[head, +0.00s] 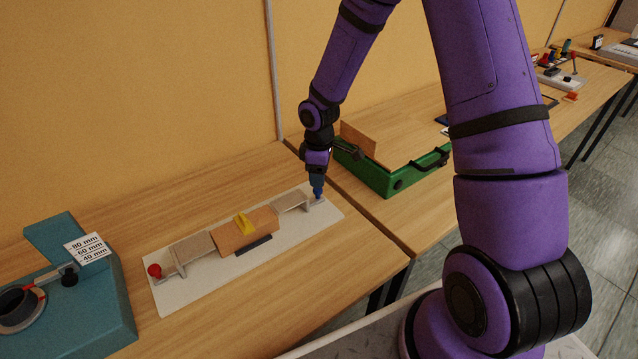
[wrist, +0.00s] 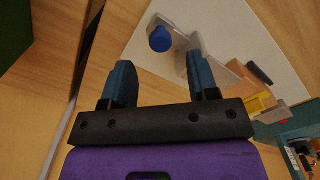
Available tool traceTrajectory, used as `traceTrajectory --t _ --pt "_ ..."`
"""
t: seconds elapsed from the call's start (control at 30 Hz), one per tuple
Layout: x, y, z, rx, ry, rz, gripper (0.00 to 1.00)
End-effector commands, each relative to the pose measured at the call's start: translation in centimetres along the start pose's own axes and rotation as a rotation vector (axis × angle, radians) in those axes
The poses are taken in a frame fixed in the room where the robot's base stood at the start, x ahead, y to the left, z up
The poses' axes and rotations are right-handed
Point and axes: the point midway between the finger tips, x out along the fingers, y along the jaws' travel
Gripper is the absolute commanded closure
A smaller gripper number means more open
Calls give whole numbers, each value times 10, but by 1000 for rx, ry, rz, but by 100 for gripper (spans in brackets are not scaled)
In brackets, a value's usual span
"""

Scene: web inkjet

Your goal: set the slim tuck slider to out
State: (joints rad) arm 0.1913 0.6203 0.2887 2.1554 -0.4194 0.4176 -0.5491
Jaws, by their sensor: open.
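A white panel (head: 228,262) on the near table carries a low sliding fixture with grey end pieces, an orange-brown block (head: 228,233) and a yellow piece (head: 243,224) on it. A red knob (head: 154,270) is at its left end. In the wrist view a blue round knob (wrist: 160,39) stands at the other end, beside a grey bracket (wrist: 185,38). I cannot tell which part is the slim tuck slider. My gripper (head: 317,190) is over the panel's right end. In the wrist view its blue fingers (wrist: 158,68) are apart, with the blue knob beyond the gap between them.
A teal gauge box (head: 85,300) with a millimetre label stands at the left. The table in front of the panel is clear.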

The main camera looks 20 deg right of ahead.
Motion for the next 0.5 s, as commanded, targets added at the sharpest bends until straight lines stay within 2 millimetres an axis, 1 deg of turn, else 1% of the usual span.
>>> traceTrajectory --t 0.03,0.2,0.33,0.5 --pt "-11 1 1 2 2 4 46" --pt "-39 1 0 1 1 3 46" --pt "-53 1 0 1 0 2 46" --pt "-60 0 0 0 -1 0 46"
